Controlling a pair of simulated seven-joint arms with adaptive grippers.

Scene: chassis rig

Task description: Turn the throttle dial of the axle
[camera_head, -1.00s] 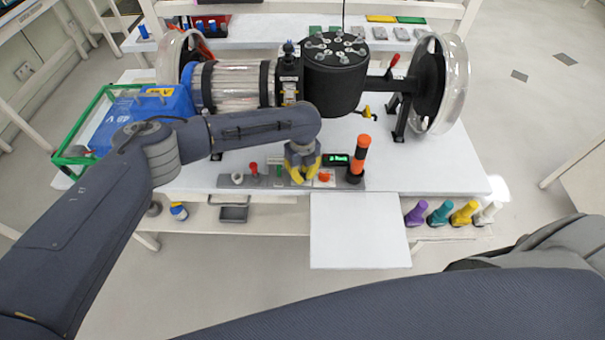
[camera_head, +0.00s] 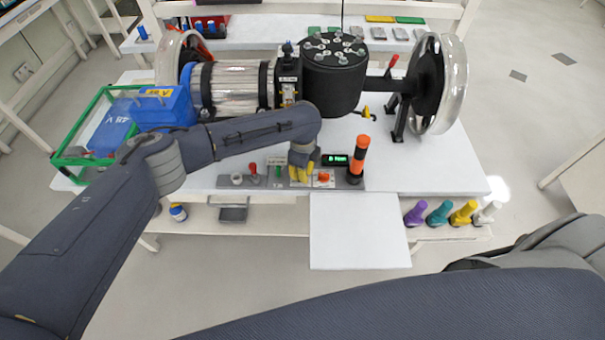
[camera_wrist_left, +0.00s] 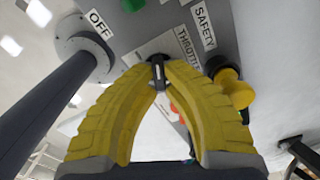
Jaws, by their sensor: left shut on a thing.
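The axle (camera_head: 390,83), with its motor and wheels, lies across the table. A grey control panel (camera_head: 225,183) stands on the table in front of it. My left gripper (camera_head: 301,174), with yellow fingers, reaches down onto this panel. In the left wrist view the gripper (camera_wrist_left: 158,72) is shut on a small dark throttle dial (camera_wrist_left: 157,60) beside the THROTTLE label (camera_wrist_left: 187,47). Most of the dial is hidden by the fingertips. A small display (camera_head: 335,159) with green text sits right of the gripper. My right gripper is out of view.
A red-topped lever (camera_head: 253,169) and an orange knob (camera_head: 324,177) flank the gripper. An orange and black post (camera_head: 358,158) stands at the panel's right end. A blue battery box (camera_head: 165,108) is at the left. A white board (camera_head: 360,235) lies in front, clear.

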